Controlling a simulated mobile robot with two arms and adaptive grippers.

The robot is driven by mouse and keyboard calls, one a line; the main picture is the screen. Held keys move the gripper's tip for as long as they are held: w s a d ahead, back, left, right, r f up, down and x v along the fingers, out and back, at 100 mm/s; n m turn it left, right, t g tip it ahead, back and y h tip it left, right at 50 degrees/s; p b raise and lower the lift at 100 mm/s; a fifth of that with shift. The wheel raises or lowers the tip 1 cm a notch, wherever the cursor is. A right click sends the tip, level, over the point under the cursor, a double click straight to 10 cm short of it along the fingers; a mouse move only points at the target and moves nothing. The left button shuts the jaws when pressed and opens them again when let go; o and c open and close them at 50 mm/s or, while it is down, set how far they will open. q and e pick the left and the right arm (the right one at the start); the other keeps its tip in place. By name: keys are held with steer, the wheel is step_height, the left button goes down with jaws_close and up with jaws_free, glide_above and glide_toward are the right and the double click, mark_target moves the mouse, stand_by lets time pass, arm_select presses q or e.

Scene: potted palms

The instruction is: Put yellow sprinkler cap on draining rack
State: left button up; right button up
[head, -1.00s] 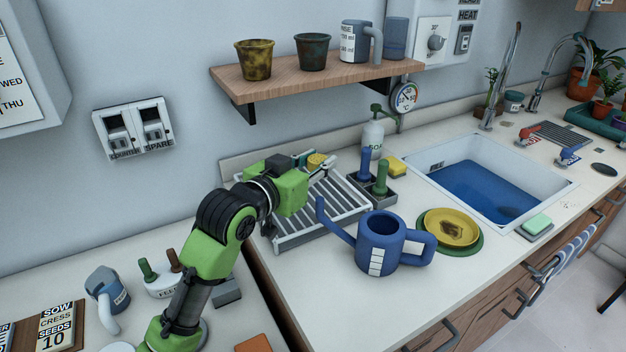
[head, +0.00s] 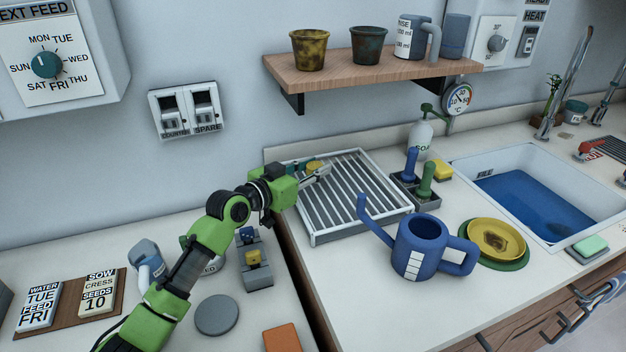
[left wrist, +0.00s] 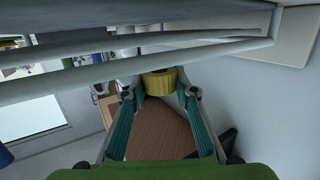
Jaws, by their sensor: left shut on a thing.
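The yellow sprinkler cap (head: 315,165) is held between the fingertips of my left gripper (head: 318,171), over the back left part of the draining rack. In the left wrist view the yellow cap (left wrist: 158,82) sits between the two fingers, which are shut on it. The white, slatted draining rack (head: 350,233) stands on the counter, its slats bare apart from the gripper at its left side. I cannot tell whether the cap touches the slats. Pale bars cross the top of the wrist view. My right gripper is not in view.
A blue watering can (head: 420,250) stands right of the rack, its spout near the rack's front right corner. A dark caddy (head: 415,194) with blue and green handles is at its right. A grey block (head: 254,265) with blue and yellow pieces stands left. A shelf (head: 375,72) hangs above.

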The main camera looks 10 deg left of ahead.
mark_target(311, 186)
arm_select(q)
steer(key=shift+w+a+f, duration=0.1)
steer(key=shift+a+f, duration=0.05)
steer(key=shift+f, duration=1.7)
steer(key=o, duration=0.9)
steer(key=shift+c, duration=0.2)
steer(key=shift+r, duration=0.2)
steer(key=shift+s+a, duration=0.2)
steer(key=shift+s, duration=0.1)
steer(key=v, duration=1.1)
steer(key=shift+s, duration=0.15)
steer(key=shift+r, duration=0.15)
